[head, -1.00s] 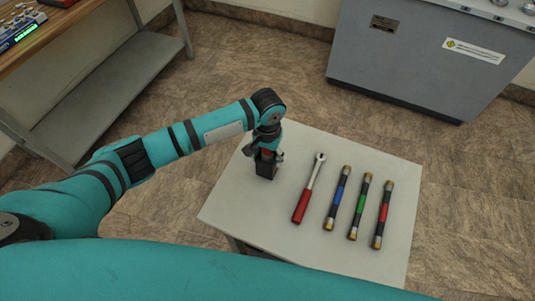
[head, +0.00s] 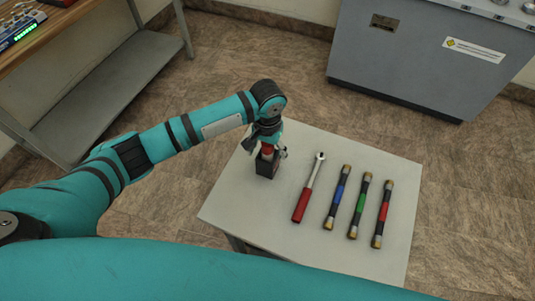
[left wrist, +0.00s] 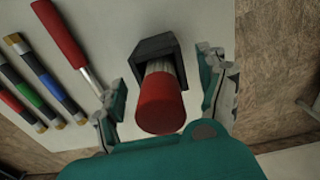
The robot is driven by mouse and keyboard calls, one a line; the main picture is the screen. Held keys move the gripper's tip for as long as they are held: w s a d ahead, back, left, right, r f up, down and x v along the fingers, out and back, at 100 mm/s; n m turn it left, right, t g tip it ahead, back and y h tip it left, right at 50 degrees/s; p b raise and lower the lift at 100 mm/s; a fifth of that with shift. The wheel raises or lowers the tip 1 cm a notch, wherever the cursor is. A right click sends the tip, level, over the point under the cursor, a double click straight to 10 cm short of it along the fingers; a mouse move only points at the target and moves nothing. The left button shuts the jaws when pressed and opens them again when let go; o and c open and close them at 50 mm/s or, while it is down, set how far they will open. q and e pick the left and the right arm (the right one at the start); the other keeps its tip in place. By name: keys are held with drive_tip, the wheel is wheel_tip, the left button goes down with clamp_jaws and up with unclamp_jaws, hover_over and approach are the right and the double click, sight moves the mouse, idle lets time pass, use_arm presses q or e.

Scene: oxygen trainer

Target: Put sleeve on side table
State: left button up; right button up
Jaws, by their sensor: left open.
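The piece I take for the sleeve has a red round end (left wrist: 159,103), a grey ribbed band and a dark square block (left wrist: 154,50). It stands on the light side table (head: 225,203), near the table's back left; its dark block shows in the head view (head: 266,168). My left gripper (head: 267,150) is open above the table, with its fingers spread on both sides of the red end. In the left wrist view a gap shows between the red part and each finger. My right gripper is not in view.
A red-handled ratchet (head: 302,204) and several banded rods, blue (head: 337,197), green (head: 360,205) and red (head: 383,213), lie to the right on the same table. A grey cabinet (head: 420,60) stands behind. A workbench with a lower shelf (head: 110,85) is at the left.

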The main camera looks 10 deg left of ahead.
use_arm(q)
wheel_tip(320, 180, up, 10)
drive_tip(key=shift+f+b, duration=0.1)
drive_tip(key=shift+b, duration=0.2)
drive_tip(key=shift+s+f, duration=0.1)
drive_tip(key=shift+s, duration=0.05)
idle(0.3)
